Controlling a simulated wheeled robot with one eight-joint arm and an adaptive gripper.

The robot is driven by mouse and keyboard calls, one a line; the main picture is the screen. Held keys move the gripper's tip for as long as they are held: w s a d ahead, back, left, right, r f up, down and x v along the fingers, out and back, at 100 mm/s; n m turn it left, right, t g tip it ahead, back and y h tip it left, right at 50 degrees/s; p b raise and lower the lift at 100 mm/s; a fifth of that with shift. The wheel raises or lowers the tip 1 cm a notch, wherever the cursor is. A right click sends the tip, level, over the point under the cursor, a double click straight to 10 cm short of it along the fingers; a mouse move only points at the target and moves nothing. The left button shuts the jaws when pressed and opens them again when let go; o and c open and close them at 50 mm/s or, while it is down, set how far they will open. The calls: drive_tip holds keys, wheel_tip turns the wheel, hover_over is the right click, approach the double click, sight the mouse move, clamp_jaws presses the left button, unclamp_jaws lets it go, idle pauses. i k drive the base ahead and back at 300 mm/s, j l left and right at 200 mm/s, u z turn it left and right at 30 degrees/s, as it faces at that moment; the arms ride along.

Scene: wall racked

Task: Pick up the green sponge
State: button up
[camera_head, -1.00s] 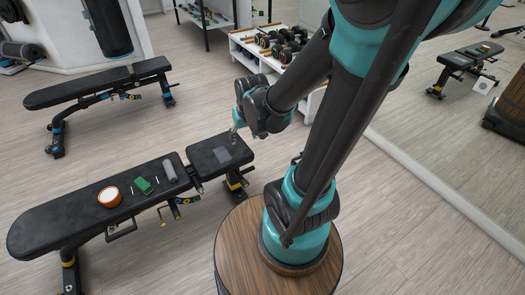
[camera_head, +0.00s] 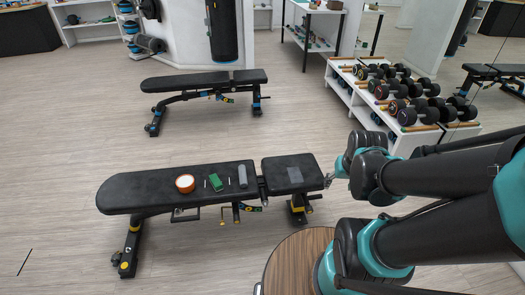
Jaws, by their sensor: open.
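The green sponge (camera_head: 217,183) lies on the black pad of the near bench (camera_head: 135,191), between an orange-rimmed white bowl (camera_head: 185,183) and a grey cylinder (camera_head: 243,175). Thin white sticks lie on either side of the sponge. My gripper (camera_head: 329,181) is at the right end of the bench, just beyond the short seat pad, well to the right of the sponge. It is small in view and partly hidden by my arm, but open. I see nothing in it.
A flat grey square (camera_head: 295,174) lies on the seat pad. A second bench (camera_head: 205,80) stands behind, with a black punching bag (camera_head: 223,30) beyond it. A dumbbell rack (camera_head: 400,100) stands at the right back. The floor between the benches is clear.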

sight(214, 179)
drive_tip(key=k+j+u, duration=0.25)
drive_tip(key=j, duration=0.45)
drive_tip(key=j+u, duration=0.2)
drive_tip(key=j, duration=0.45)
